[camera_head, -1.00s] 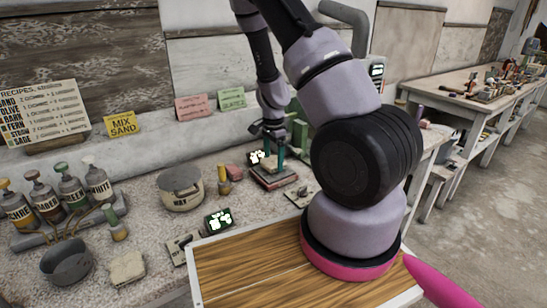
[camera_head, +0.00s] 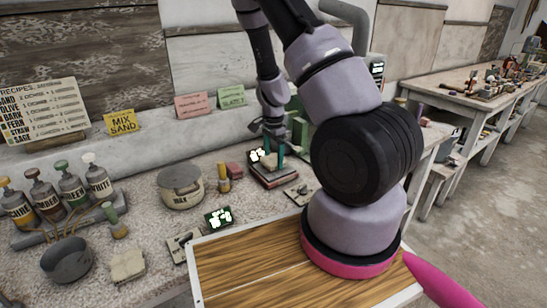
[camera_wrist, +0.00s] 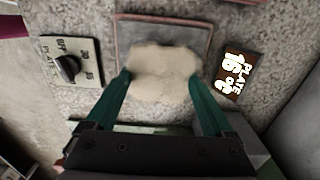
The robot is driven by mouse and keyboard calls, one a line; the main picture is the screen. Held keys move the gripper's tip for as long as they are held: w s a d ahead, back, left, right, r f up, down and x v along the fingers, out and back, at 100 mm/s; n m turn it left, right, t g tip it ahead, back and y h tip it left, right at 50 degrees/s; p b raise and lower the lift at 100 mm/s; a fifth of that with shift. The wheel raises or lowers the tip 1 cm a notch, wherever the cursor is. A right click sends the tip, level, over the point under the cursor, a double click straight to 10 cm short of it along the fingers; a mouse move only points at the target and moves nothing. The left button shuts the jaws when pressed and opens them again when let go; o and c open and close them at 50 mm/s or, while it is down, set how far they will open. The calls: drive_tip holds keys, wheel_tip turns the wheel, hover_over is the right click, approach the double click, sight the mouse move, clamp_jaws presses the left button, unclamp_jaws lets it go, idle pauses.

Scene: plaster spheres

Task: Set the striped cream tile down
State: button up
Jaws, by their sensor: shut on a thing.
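A cream, lumpy-edged tile (camera_wrist: 165,72) is between the two green fingers of my gripper (camera_wrist: 160,78), which is shut on it. I cannot make out stripes on it. In the head view the tile (camera_head: 268,160) is a small pale patch between the fingertips of my gripper (camera_head: 274,154). It is over a square plate with a dull pink rim (camera_wrist: 118,42), which also shows in the head view (camera_head: 272,181). The tile covers much of the plate in the wrist view. I cannot tell whether it touches the plate.
A dial switch (camera_wrist: 72,62) lies left of the plate and a small lit display (camera_wrist: 237,74) right of it. On the speckled bench are a round lidded pot (camera_head: 181,187), a grey bowl (camera_head: 66,258) and several bottles (camera_head: 72,192). A wooden board (camera_head: 245,270) is in front.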

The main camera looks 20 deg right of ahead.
drive_tip(key=shift+f, duration=0.65)
drive_tip(key=o, duration=1.3)
drive_tip(key=shift+o, duration=0.2)
drive_tip(key=shift+r, duration=1.95)
